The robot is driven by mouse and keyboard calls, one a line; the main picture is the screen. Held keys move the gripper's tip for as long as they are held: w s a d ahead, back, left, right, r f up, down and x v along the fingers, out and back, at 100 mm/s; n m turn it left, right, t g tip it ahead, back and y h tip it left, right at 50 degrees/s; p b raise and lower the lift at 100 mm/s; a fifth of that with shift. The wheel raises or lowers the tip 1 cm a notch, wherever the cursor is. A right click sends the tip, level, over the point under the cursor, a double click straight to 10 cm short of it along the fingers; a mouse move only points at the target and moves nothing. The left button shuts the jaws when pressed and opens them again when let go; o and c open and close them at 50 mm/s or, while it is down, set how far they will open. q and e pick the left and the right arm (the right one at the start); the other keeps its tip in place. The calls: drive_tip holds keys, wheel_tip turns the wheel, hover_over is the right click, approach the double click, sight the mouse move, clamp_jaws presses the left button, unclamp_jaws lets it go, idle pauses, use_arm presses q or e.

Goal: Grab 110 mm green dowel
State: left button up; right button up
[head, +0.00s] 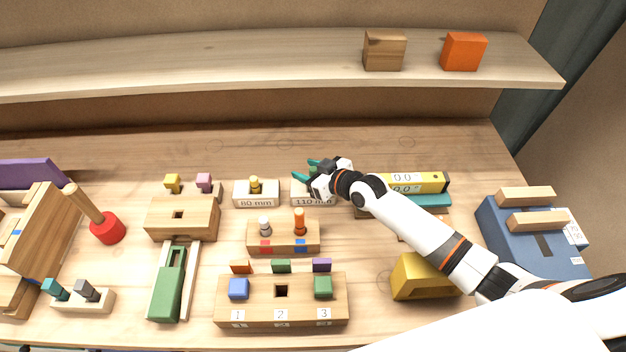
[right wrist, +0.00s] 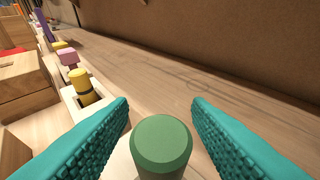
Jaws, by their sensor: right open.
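The green dowel (right wrist: 161,145) stands upright in the right wrist view, between the two teal fingers of my right gripper (right wrist: 160,125). The fingers are open, with a visible gap on each side of the dowel's top. In the head view, my right gripper (head: 310,170) is over the holder labelled 110 mm (head: 309,199) and hides most of the dowel. A neighbouring holder labelled 80 mm (head: 256,201) carries a yellow dowel (head: 255,184), which also shows in the right wrist view (right wrist: 82,86). My left gripper is not in view.
A wooden block with two pegs (head: 283,237) stands in front of the holders. The table behind the holders is clear up to the back wall, under a shelf (head: 250,60).

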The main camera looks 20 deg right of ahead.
drive_tip(key=shift+c, duration=0.5)
clamp_jaws()
